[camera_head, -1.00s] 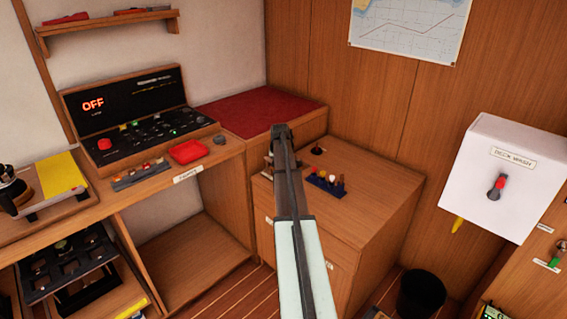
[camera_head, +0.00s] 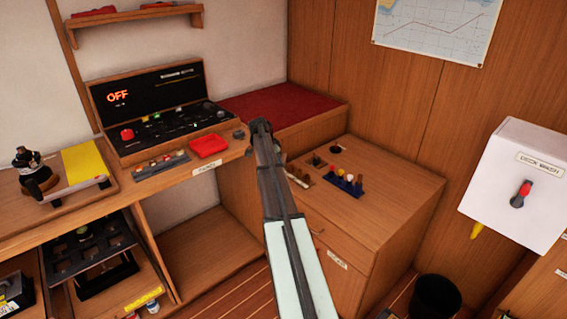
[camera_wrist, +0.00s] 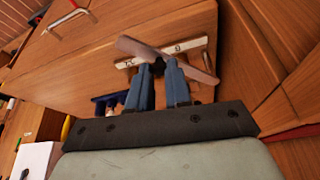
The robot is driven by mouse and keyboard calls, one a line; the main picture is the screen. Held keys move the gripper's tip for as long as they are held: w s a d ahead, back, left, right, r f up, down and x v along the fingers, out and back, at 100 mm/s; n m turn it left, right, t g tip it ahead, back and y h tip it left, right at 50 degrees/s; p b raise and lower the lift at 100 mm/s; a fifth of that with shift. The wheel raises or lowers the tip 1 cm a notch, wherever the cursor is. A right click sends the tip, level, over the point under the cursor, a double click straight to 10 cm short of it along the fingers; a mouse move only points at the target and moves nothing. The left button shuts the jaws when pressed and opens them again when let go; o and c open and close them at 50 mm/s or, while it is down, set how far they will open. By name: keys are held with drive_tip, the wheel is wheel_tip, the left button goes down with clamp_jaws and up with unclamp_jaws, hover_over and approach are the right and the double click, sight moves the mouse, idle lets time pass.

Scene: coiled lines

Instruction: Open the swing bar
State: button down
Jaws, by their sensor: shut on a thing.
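My gripper (camera_head: 260,126) is in the middle of the head view, in front of the cabinet's left edge. In the wrist view its two blue fingers (camera_wrist: 158,70) are closed on a flat grey-brown bar (camera_wrist: 196,68), which looks like the swing bar. The bar lies slanted across the fingertips. It crosses a pale slotted plate (camera_wrist: 128,63) on the wooden surface. The fingers hide the bar's middle. In the head view my gripper and arm hide the bar, and only part of the plate (camera_head: 298,178) shows beside them.
A blue rack of small pegs (camera_head: 343,186) and a dark knob (camera_head: 335,148) stand on the cabinet top (camera_head: 400,185). Left is a desk with a red tray (camera_head: 208,145) and a control panel (camera_head: 160,105). A white switch box (camera_head: 510,190) hangs at right.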

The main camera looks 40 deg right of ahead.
drive_tip(key=shift+w+a+m+g+y, duration=0.2)
drive_tip(key=shift+w+a+m, duration=0.1)
drive_tip(key=shift+w+m, duration=0.35)
drive_tip(key=shift+w+a+m+g+y, duration=0.1)
drive_tip(key=shift+w+a+m+g, duration=0.15)
drive_tip(key=shift+w+m, duration=0.35)
drive_tip(key=c, duration=1.1)
unclamp_jaws()
drive_tip(key=shift+o, duration=0.2)
drive_tip(key=shift+a+r, duration=0.1)
drive_tip(key=shift+r, duration=0.05)
drive_tip(key=v, duration=1.3)
drive_tip(key=shift+r, duration=0.2)
drive_tip(key=shift+w+a, duration=0.1)
drive_tip(key=shift+a, duration=0.05)
drive_tip(key=shift+c, duration=0.2)
